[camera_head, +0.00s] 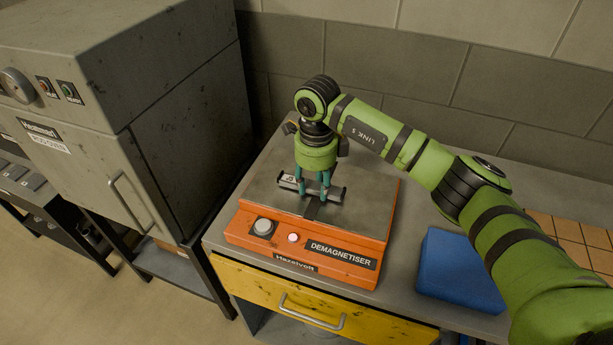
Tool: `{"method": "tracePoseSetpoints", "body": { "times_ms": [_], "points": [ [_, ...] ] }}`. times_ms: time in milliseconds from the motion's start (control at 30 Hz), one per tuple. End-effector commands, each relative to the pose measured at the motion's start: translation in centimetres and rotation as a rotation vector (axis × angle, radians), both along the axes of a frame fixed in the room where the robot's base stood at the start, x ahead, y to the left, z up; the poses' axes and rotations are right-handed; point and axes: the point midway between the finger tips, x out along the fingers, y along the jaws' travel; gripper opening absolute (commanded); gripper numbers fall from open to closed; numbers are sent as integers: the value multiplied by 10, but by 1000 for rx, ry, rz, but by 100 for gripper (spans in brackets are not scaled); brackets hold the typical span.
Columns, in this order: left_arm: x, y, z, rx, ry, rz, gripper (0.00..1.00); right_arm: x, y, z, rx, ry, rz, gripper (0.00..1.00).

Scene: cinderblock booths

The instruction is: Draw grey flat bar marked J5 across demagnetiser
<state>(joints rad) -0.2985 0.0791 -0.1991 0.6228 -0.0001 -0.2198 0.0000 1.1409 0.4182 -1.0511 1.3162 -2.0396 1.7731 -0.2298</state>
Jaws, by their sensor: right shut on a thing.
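The demagnetiser (240,223) is an orange box with a grey top plate, a round grey button and a small lit red-white lamp on its front. The grey flat bar (338,193) lies roughly level over the middle of the plate, with a white label at its left end. The label is too small to read surely. My right gripper (313,195) points down with its teal fingers shut on the bar's middle. I cannot tell whether the bar touches the plate. My left gripper is not in view.
A blue block or bin (458,270) stands on the bench right of the demagnetiser, below my right arm. A tan tiled area (570,240) lies at the far right. A large grey cabinet (170,130) stands close on the left. A yellow drawer (270,300) is below the bench top.

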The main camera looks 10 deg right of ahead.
Motion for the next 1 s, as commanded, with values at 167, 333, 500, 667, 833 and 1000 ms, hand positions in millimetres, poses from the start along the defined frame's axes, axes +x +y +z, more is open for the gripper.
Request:
{"method": "tracePoseSetpoints", "body": {
  "times_ms": [167, 333, 500, 667, 833, 1000],
  "points": [
    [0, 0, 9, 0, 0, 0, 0, -6, -10, 3, 2, -3, -1, 0],
    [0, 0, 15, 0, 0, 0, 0, -13, -19, 3, 2, -3, 0, 0],
    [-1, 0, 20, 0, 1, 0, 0, -19, -28, 3, 3, -3, 0, 0],
    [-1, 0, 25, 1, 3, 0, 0, -25, -37, 3, 2, -4, 0, 0],
    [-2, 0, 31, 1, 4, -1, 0, -31, -46, 3, 2, -4, 0, 0],
    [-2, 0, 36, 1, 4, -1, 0, -37, -56, 3, 2, -3, -1, 0]
  ]
}}
